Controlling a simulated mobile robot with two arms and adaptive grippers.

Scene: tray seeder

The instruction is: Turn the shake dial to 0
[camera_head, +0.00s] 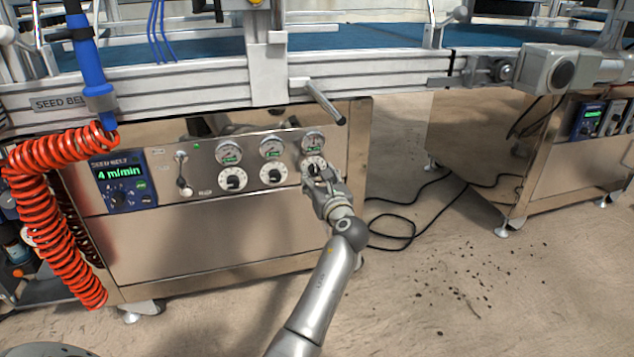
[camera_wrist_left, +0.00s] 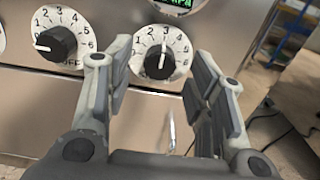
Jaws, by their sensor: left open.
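A row of three white numbered dials with black knobs sits on the steel panel. They are the left dial (camera_head: 231,180), the middle dial (camera_head: 273,174) and the right dial (camera_head: 314,165). Their labels are too small to read, so I cannot tell which is the shake dial. My left gripper (camera_head: 320,174) is at the right dial and partly covers it. In the left wrist view the open fingers (camera_wrist_left: 160,58) stand on either side of this dial (camera_wrist_left: 162,54), apart from its knob. Its pointer points up, near 3. The middle dial (camera_wrist_left: 62,40) points left.
Round gauges (camera_head: 271,147) sit above the dials. A seed belt display (camera_head: 122,180) reads 4 m/min at left, beside a red coiled hose (camera_head: 45,190). A bar handle (camera_head: 325,102) sticks out above the gripper. Black cable (camera_head: 400,225) lies on the floor at right.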

